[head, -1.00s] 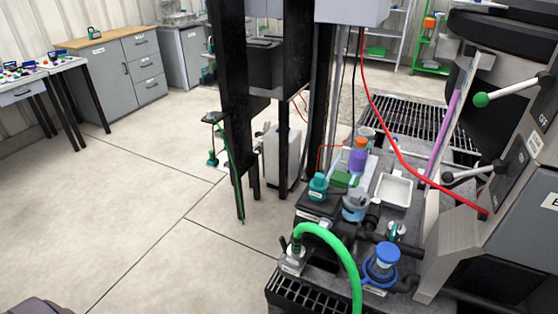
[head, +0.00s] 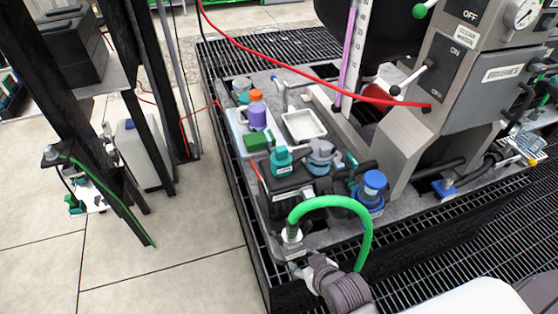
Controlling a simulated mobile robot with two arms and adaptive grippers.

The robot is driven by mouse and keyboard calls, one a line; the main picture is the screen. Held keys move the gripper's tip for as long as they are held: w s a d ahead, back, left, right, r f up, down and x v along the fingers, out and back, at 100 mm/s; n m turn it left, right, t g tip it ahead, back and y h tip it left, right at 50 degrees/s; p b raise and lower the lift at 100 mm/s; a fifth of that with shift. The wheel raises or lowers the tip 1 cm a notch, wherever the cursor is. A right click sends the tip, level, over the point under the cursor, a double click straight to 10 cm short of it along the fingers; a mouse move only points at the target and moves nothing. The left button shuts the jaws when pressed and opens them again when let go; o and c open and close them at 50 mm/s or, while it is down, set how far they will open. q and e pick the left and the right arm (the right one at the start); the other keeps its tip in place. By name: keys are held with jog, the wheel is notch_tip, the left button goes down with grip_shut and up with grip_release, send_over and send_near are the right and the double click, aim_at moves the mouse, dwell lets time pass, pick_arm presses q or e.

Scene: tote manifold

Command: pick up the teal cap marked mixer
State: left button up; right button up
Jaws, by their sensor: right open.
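A teal cap (head: 282,158) sits upright on a black block near the front left of the grey bench. A small white label is below it, too small to read, so I cannot confirm the word mixer. My right gripper (head: 301,268) comes in from the bottom right, in front of the block and below the white fitting of the green hose. It is apart from the teal cap. Its jaws are small and partly unclear here, but they are open and nothing shows in them. My left gripper is not in view.
A green hose (head: 345,203) arches between the cap and my right gripper. A grey fitting (head: 320,158) and a blue-capped part (head: 374,184) stand to the right. An orange-topped purple bottle (head: 257,112) and a white tray (head: 304,125) are behind. A red hose (head: 300,70) crosses above.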

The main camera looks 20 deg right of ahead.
jog(key=w+r+t, duration=0.5)
jog(key=r+t, duration=0.1)
jog(key=r, duration=0.7)
jog(key=m+t, duration=0.1)
jog(key=t, duration=0.2)
send_near(283, 153)
jog(key=w, duration=0.3)
jog(key=w+a+f, duration=0.1)
jog(key=w, duration=0.1)
jog(key=shift+w+p, duration=0.25)
jog(key=shift+p, duration=0.1)
jog(key=w, duration=0.3)
jog(key=w+p, duration=0.1)
jog(key=shift+w+d+r, duration=0.15)
jog(key=shift+w+r, duration=0.15)
jog(key=shift+r, duration=0.05)
jog(key=shift+w+f, duration=0.1)
jog(key=shift+w, duration=0.45)
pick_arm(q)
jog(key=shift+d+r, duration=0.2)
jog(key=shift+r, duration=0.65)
pick_arm(e)
grip_shut()
